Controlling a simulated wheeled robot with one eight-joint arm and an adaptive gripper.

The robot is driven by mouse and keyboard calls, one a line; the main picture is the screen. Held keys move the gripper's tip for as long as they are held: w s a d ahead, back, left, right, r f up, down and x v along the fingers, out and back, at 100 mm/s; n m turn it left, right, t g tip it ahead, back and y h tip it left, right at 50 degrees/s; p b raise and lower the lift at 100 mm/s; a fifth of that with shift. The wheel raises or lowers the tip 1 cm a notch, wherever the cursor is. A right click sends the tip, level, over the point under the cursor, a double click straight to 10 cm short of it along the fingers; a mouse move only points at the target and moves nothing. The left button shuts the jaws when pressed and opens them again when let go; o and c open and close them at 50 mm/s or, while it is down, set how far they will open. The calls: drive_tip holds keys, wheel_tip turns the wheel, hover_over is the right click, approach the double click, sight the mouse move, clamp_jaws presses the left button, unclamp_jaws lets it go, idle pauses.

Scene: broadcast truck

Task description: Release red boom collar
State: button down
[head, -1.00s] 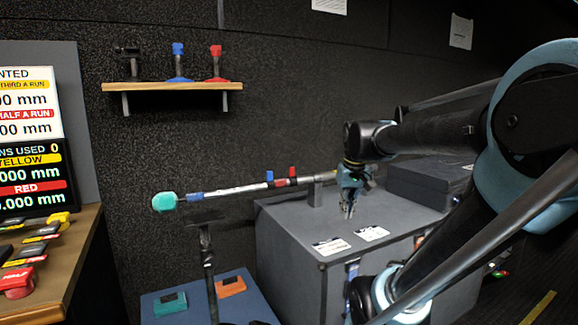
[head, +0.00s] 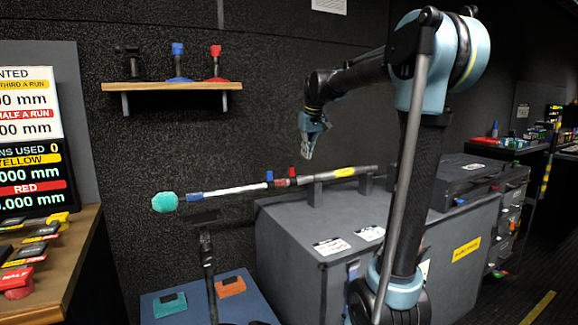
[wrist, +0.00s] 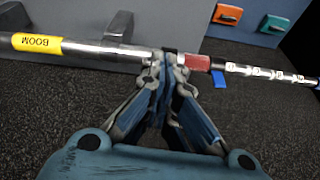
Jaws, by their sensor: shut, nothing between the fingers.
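The boom pole (head: 235,190) runs across the head view, with a teal tip at the left and a yellow BOOM label at the right. The red collar (head: 281,183) sits mid-pole with a red lever (head: 292,171) standing up; a blue lever (head: 269,176) is just left of it. My gripper (head: 307,153) is shut and empty, pointing down above and slightly right of the red lever. In the wrist view my fingertips (wrist: 168,58) overlap the pole beside the red collar (wrist: 198,62); they hide part of the pole, and contact cannot be told.
The pole's right part rests on supports on a grey cabinet (head: 345,213); a stand (head: 208,265) is under its left part. A shelf (head: 172,87) with several clamps is on the wall behind. A wooden counter (head: 75,245) is at left. Air above the pole is free.

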wheel_tip(320, 180, up, 2)
drive_tip(key=n, duration=0.1)
hover_over(292, 172)
drive_tip(key=w+a, duration=0.2)
drive_tip(key=w, duration=0.1)
drive_tip(key=shift+w+d+r, duration=0.1)
drive_tip(key=shift+r, duration=0.1)
drive_tip(key=x, duration=1)
drive_tip(key=shift+s+d, duration=0.45)
drive_tip(key=shift+s, duration=0.4)
drive_tip(key=shift+s+d, duration=0.45)
drive_tip(key=shift+s, duration=0.4)
